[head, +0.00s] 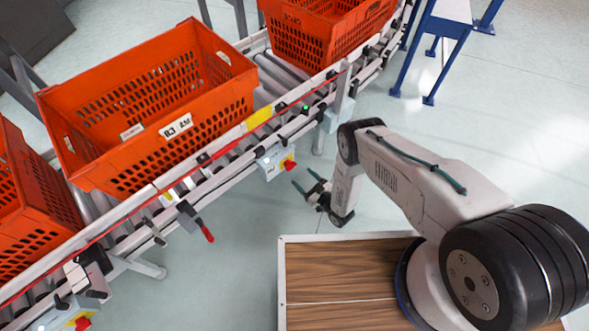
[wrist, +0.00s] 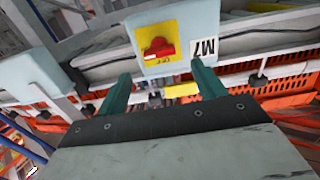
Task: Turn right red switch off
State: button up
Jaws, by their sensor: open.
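A red switch (head: 289,165) sits on a yellow plate on a pale control box (head: 271,163) at the conveyor's near side. In the wrist view the red switch (wrist: 158,50) is centred high, its handle lying roughly horizontal, with small lettering below it that I cannot read surely. An upside-down M7 label is beside it. My gripper (head: 304,181) is open and empty, just right of and below the box, apart from the switch. In the wrist view, the teal fingers of my gripper (wrist: 165,75) stand either side below the switch. A second red switch (head: 82,323) is at the lower left.
Orange totes (head: 150,95) stand on the roller conveyor. A red-tipped lever (head: 208,234) sticks out of its near side, left of the box. A wooden platform (head: 345,285) is below my arm. Blue stands (head: 436,50) are at the upper right. Floor between is clear.

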aim_at(293, 168)
jog(key=x, duration=0.6)
jog(key=shift+w+a, duration=0.2)
jog(key=shift+w, duration=0.05)
jog(key=c, duration=1)
